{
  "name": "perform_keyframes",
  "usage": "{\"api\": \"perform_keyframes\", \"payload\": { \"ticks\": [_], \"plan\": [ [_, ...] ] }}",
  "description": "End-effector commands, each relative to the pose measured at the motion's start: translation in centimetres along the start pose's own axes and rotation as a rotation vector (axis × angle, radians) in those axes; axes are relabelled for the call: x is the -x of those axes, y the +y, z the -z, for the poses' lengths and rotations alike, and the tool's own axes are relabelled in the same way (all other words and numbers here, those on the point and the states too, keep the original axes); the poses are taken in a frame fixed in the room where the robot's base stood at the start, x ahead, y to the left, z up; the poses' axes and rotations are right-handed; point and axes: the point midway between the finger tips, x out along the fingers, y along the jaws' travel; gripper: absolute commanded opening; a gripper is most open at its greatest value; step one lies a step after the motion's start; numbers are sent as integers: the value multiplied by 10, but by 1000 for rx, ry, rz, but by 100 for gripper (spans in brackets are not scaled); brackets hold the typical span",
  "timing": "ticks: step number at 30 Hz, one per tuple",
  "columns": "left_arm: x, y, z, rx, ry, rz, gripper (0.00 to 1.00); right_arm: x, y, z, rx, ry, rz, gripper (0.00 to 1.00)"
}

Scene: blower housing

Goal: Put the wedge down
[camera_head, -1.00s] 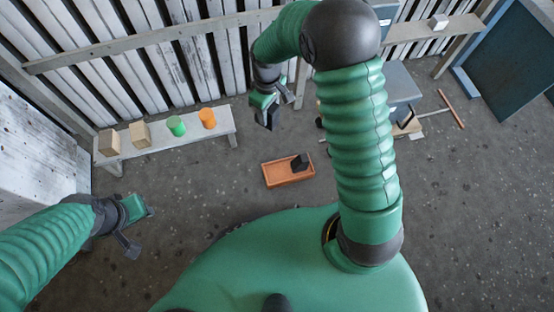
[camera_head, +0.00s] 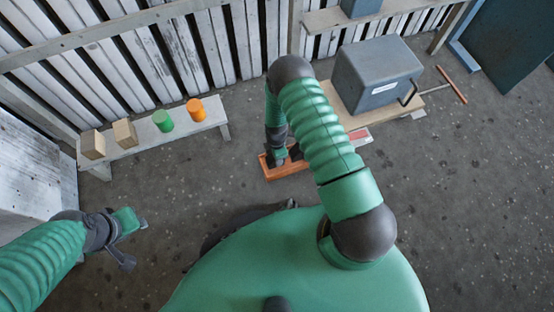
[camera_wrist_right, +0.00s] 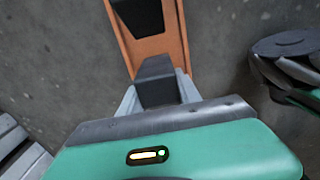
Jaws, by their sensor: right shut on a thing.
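The wedge (camera_wrist_right: 155,80) is a dark, tapered block between the fingers of my right gripper (camera_wrist_right: 158,96) in the right wrist view. The gripper is shut on it, at the near end of an orange tray (camera_wrist_right: 173,45). I cannot tell whether the wedge touches the tray floor. Another dark block (camera_wrist_right: 140,14) lies farther along in the tray. In the head view my right gripper (camera_head: 279,160) is low over the tray (camera_head: 270,173), and my arm hides part of it. My left gripper (camera_head: 136,243) is open and empty at the lower left.
A white bench (camera_head: 128,151) at the left carries two wooden blocks, a green cylinder (camera_head: 162,120) and an orange cylinder (camera_head: 195,109). A grey box (camera_head: 372,78) stands on a wooden board at the right. The floor around the tray is mostly clear.

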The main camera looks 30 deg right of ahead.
Motion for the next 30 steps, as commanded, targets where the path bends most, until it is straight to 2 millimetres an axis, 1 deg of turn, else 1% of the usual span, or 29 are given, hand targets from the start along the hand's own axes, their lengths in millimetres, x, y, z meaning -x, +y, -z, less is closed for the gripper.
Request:
{"api": "perform_keyframes", "payload": {
  "ticks": [1, 5, 10, 11, 15, 23, 25, 28, 30],
  "plan": [
    [-11, 0, -3, 0, 0, 0, 36, -14, 0, 0, 0, 0, 1, 0],
    [-7, 0, -2, 0, 0, 0, 36, -11, 0, 0, 0, 0, 0, 0],
    [-9, 0, -2, 0, 0, 0, 36, -14, 0, 0, 0, 0, 0, 0],
    [-9, 0, -2, 0, 0, 0, 36, -13, 0, 0, 0, 0, 1, 42],
    [-8, 0, -2, 0, 0, 0, 36, -13, 0, 0, -1, 0, 1, 61],
    [-8, 0, -2, 0, 0, 0, 36, -12, 0, 0, -1, 0, 1, 62],
    [-6, 0, -1, 0, 0, 0, 36, -9, 0, 0, -1, 0, 1, 62],
    [7, 0, 2, 0, 0, 0, 36, 8, 0, 0, -1, 0, 0, 62],
    [20, 0, 5, 0, 0, 0, 36, 26, 1, 0, -1, 0, -1, 62]
  ]
}}
